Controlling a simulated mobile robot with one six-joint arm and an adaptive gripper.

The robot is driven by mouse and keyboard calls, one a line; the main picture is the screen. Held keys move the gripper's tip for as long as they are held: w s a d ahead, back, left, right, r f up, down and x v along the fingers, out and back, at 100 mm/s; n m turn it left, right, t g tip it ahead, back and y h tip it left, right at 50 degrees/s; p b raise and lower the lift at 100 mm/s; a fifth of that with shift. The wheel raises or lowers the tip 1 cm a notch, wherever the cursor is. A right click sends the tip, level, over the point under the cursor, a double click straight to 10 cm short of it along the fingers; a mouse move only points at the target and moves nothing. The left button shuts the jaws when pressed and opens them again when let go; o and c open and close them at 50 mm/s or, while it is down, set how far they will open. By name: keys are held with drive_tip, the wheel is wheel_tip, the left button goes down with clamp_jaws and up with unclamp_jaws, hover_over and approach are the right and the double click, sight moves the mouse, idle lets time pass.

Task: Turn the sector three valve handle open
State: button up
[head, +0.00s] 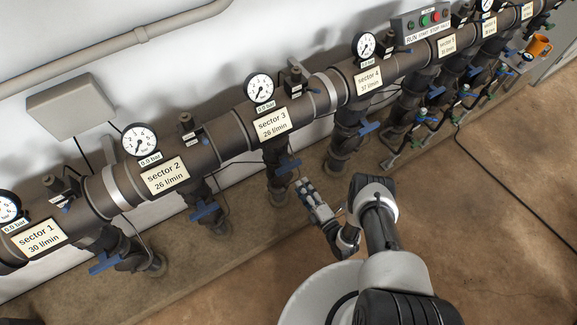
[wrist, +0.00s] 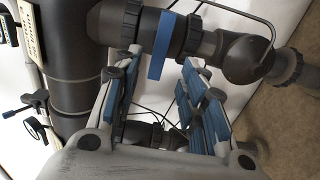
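The sector three valve handle (head: 288,167) is a blue lever on the dark branch pipe below the "sector 3" label (head: 272,124). In the wrist view the blue handle (wrist: 163,45) stands crosswise to its pipe. My gripper (head: 306,187) is just right of and below the handle in the head view. In the wrist view my gripper (wrist: 160,63) is open, with blue-padded fingers apart. The handle's lower end shows between the fingertips there, with no contact visible. How deep it lies between them I cannot tell.
The sector 2 handle (head: 204,210) and sector 4 handle (head: 369,127) flank it on neighbouring branches. A gauge (head: 259,88) reading near zero sits above the label. A button box (head: 425,20) and orange mug (head: 539,46) are at upper right. The floor at lower right is mostly clear.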

sight(290, 169)
drive_tip(key=b+x, duration=0.3)
drive_tip(key=x, duration=0.8)
drive_tip(key=shift+c, duration=0.3)
clamp_jaws()
